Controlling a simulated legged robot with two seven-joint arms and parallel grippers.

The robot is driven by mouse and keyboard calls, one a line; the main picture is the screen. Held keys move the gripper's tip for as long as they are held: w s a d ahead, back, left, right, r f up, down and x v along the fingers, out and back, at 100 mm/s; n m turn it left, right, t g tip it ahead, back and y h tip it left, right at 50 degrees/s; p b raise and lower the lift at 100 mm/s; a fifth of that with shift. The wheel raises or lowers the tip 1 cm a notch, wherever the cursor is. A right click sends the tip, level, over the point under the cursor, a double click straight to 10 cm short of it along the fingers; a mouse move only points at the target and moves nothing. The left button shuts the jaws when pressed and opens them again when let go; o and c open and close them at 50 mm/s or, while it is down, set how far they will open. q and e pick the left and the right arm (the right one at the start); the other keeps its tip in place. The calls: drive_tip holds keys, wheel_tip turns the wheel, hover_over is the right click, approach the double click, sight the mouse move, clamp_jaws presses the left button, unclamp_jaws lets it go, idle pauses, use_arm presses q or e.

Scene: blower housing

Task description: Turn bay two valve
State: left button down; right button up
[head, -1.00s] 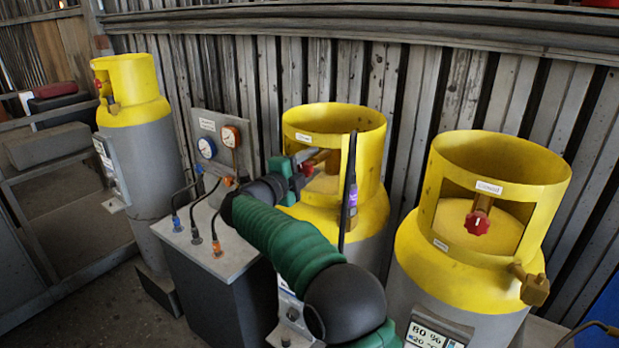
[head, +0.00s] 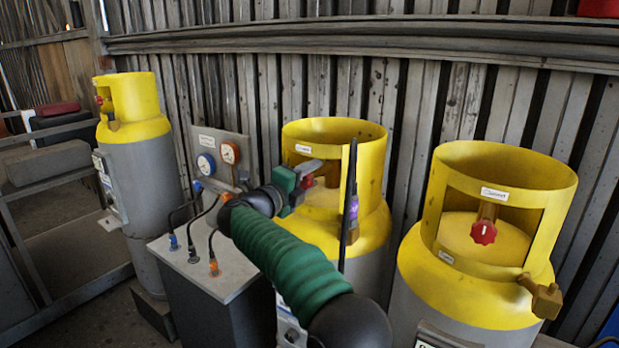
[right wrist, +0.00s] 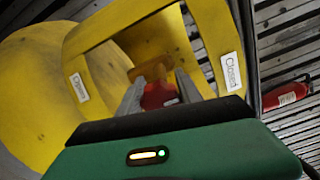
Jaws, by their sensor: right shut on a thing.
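The middle yellow-topped cylinder (head: 365,225) stands upright against the wall. Its red valve knob (right wrist: 158,95) sits inside the yellow collar, below a brass stem. My right gripper (head: 308,177) reaches in through the collar's opening from the left. In the right wrist view its two grey fingers (right wrist: 158,92) are shut on the knob, one on each side. A label reading "Opened" (right wrist: 79,88) is on the collar left of the knob, and one reading "Closed" (right wrist: 230,70) is on its right. In the head view the knob is mostly hidden by the gripper. My left gripper is not in view.
Another yellow-topped cylinder (head: 481,235) with a red knob (head: 483,232) stands at right. A third (head: 140,140) stands at far left. A grey box (head: 215,265) with gauges (head: 206,164) and hoses is left of my arm. A dark upright rod (head: 348,215) stands close to the middle collar.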

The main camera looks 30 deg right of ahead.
drive_tip(key=shift+f, duration=0.45)
drive_tip(key=o, duration=1.1)
drive_tip(key=shift+c, duration=0.2)
drive_tip(key=shift+o, duration=1.5)
drive_tip(key=shift+r, duration=0.2)
drive_tip(key=shift+a, duration=0.1)
drive_tip(key=shift+s+a, duration=0.15)
drive_tip(key=shift+a, duration=0.15)
drive_tip(key=b+v, duration=0.2)
drive_tip(key=v, duration=1.4)
